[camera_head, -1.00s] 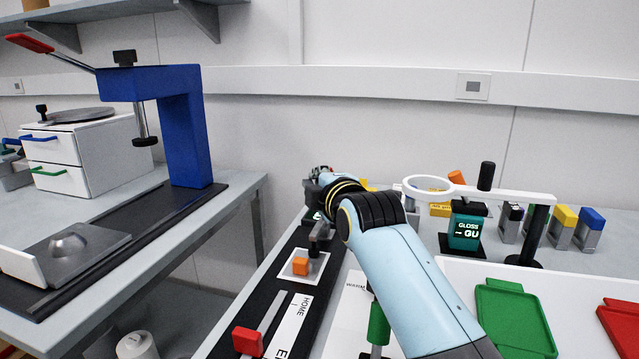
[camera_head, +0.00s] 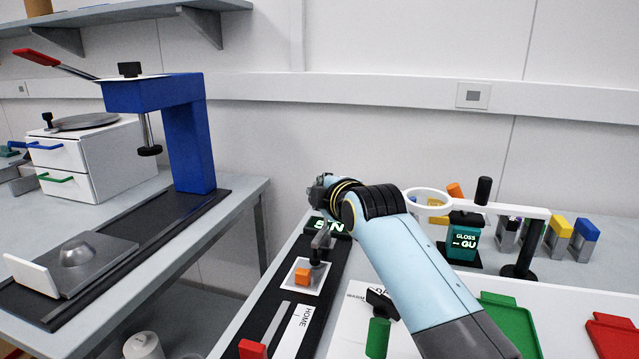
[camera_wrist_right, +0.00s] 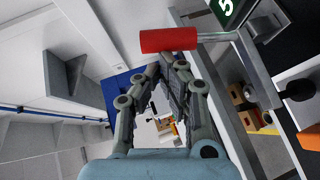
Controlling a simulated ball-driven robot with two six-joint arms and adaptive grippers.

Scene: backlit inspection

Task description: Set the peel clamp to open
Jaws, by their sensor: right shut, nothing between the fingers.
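The peel tester, with a dark bed (camera_head: 268,285), lies left of my right arm in the head view. Its display (camera_head: 326,226) reads "5 N". My left gripper is not in view.
A red block (camera_head: 252,349) sits at the near end of the bed. A green-handled tool (camera_head: 378,338) stands beside my right forearm. A white ring stand (camera_head: 430,200), a gloss meter (camera_head: 464,238) and green tray (camera_head: 510,320) are right. A blue press (camera_head: 190,130) stands on the left bench.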

